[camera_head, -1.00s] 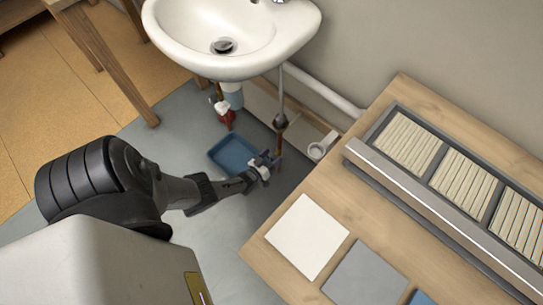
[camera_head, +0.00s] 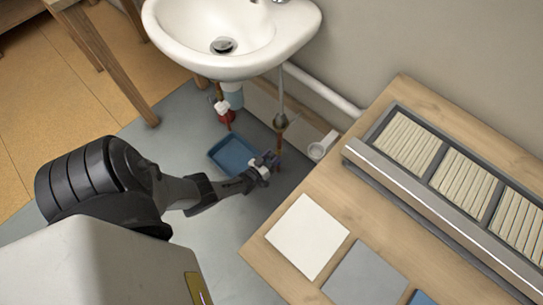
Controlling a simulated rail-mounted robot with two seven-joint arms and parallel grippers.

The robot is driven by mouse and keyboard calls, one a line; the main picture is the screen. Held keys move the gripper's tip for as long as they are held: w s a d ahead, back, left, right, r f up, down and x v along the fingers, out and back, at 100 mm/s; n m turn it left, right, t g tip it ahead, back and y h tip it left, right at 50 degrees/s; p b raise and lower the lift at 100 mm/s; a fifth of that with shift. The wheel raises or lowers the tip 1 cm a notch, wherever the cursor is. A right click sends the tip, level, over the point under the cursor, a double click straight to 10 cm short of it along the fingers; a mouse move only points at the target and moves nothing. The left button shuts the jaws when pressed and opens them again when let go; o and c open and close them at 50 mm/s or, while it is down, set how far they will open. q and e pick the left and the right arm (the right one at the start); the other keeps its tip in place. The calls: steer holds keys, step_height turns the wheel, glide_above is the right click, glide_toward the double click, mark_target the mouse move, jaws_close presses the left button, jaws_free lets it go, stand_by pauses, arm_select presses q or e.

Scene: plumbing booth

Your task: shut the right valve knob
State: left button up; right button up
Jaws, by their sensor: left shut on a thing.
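The left valve (camera_head: 224,111), with a white and red body, sits on the other pipe, apart from the gripper. My right gripper is not in view.
A white sink (camera_head: 215,66) hangs above the pipes. A blue tray (camera_head: 230,150) lies on the grey floor beside the gripper. A wooden table (camera_head: 385,210) with tiles and a slatted rack (camera_head: 440,165) stands close on the right.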

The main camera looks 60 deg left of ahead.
arm_select(q)
steer(key=m, duration=0.4)
steer(key=shift+m, duration=0.3)
steer(key=m, duration=0.4)
steer(key=shift+d+f+b, duration=0.1)
steer(key=shift+d+b, duration=0.05)
steer(key=shift+b, duration=0.15)
steer(key=m, duration=0.7)
steer(key=shift+d+f+m, duration=0.1)
steer(key=shift+m, duration=1)
steer(key=o, duration=0.9)
